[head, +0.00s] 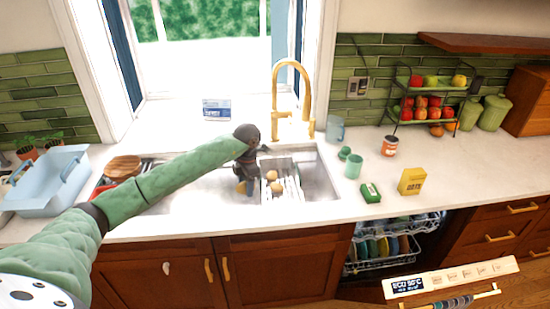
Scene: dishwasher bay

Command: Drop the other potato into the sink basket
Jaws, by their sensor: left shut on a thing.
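My left gripper (247,188) points down into the sink, just left of the white sink basket (295,188). It is shut on a small yellow-brown thing (240,187), mostly hidden by the fingers; it may be a potato. Two round brown potatoes, one farther back (271,175) and one nearer (277,187), show at the left part of the basket, close to the gripper. My right gripper is not in view.
A gold faucet (292,100) rises behind the sink (320,180). A green cup (353,166), green sponge-like block (370,192) and yellow box (412,181) stand to the right. A pale blue tub (45,185) is at left. The dishwasher rack (385,250) is out below.

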